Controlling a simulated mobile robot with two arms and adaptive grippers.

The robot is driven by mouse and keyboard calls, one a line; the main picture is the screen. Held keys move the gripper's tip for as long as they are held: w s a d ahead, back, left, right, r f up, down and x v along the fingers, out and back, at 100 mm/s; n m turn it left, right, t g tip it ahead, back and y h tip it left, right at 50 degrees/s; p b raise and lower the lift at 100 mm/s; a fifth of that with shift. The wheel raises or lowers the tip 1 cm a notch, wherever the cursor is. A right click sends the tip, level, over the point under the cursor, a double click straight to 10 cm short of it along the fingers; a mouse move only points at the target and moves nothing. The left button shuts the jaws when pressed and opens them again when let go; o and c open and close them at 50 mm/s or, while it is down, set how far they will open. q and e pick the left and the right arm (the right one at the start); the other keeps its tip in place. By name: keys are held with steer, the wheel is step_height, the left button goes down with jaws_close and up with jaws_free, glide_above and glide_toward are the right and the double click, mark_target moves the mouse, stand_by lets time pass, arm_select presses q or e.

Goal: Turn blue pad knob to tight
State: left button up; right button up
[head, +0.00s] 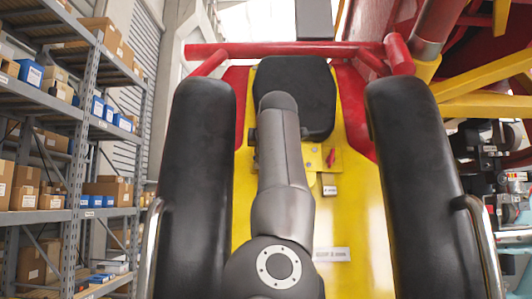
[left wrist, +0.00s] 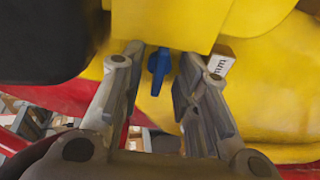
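The blue knob (left wrist: 159,68) hangs below the edge of a yellow block in the left wrist view, its narrow end pointing down. My left gripper (left wrist: 158,58) is open, with one finger on each side of the knob. A gap shows between the knob and each finger. In the head view my arm rises up the middle of the seat and hides the blue knob and the gripper. The dark upper pad (head: 300,85) stands behind the arm's end. My right gripper is in neither view.
A red knob (head: 331,158) sits on the yellow plate right of my arm. Black padded side bolsters (head: 196,180) and (head: 415,180) flank the seat. A red bar (head: 290,49) crosses above. Shelves with boxes (head: 70,130) stand at left.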

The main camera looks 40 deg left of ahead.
arm_select(q)
steer(key=v, duration=1.2)
